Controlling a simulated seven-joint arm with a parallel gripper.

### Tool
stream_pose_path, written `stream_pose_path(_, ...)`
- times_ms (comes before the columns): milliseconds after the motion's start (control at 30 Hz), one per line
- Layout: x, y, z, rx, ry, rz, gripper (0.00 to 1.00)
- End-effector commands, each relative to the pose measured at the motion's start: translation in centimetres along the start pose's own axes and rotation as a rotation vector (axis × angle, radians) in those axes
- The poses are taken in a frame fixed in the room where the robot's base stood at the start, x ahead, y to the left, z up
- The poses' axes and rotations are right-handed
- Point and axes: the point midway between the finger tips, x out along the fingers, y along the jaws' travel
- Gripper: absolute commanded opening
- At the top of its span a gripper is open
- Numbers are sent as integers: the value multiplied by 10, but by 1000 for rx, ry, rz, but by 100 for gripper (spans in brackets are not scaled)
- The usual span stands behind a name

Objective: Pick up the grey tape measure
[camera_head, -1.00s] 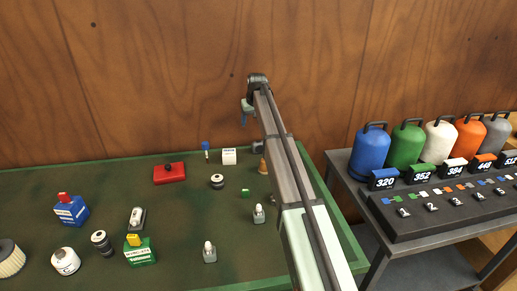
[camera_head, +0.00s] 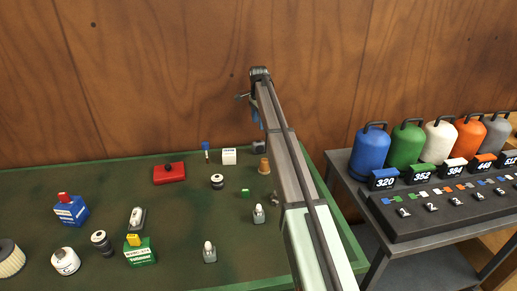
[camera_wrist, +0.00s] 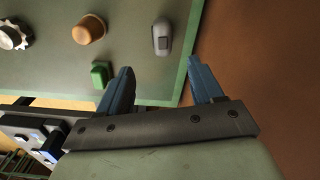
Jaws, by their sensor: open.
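A grey rounded, elongated object (camera_wrist: 161,37), which looks like the tape measure, lies on the green table top in the wrist view, near the table edge. My gripper (camera_wrist: 160,67) is open and empty, with its two blue fingers apart. The grey object shows beyond the gap between the fingertips, apart from them. In the head view my arm hides part of the table's right side, and I cannot tell for sure which grey thing there is the tape measure.
A brown cup-like thing (camera_wrist: 89,29) and a green block (camera_wrist: 100,73) lie left of the grey object. The green table (camera_head: 105,187) carries several other items, including a red box (camera_head: 169,173). A wooden wall stands behind. A dark rack (camera_head: 440,215) stands right.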

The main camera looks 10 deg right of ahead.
Motion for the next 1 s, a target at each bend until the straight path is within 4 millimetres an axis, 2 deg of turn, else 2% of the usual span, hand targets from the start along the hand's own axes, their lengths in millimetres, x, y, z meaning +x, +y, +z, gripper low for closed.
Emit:
stream_pose_path(133,0,1,0,111,-2,5,66)
stream_pose_path(367,10,1,0,148,-2,5,66)
stream_pose_path(800,76,1,0,145,-2,5,66)
stream_pose_path(1000,88,0,0,144,-2,4,66)
